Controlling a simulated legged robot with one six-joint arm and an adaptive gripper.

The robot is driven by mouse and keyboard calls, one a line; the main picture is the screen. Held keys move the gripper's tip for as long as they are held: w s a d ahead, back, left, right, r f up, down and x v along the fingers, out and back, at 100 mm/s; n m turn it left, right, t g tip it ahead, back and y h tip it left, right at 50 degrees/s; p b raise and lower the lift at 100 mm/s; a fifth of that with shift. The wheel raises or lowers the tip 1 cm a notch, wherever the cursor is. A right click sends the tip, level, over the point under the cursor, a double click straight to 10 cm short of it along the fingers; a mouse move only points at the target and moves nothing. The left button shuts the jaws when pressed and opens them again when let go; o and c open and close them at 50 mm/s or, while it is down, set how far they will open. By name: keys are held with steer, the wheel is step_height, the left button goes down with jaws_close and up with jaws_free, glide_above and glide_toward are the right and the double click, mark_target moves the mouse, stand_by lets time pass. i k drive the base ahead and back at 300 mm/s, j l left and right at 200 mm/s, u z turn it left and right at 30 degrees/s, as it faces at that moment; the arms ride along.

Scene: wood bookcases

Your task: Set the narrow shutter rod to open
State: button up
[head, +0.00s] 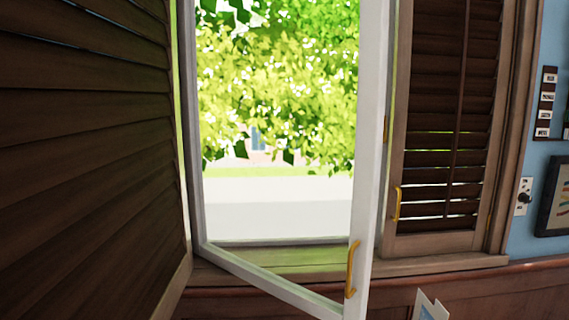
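The right shutter (409,120) is a dark brown louvred panel to the right of the window. A thin vertical rod (457,100) runs down the middle of its slats. The slats look mostly closed, with a few thin bright gaps near the lower half. A yellow handle (396,204) is on the shutter's left side. A larger, nearer louvred shutter (85,150) fills the left of the view; no rod shows on it. My gripper is not in view.
A white window sash (370,130) with a yellow handle (351,268) stands swung open towards me. A wooden sill (440,264) runs below. A switch plate (523,196), small labels (545,101) and a framed picture (555,197) are on the blue wall. A white pointed object (430,308) is at the bottom.

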mark_target(462, 65)
steer(key=i+l+z, duration=0.25)
steer(key=i+l, duration=0.85)
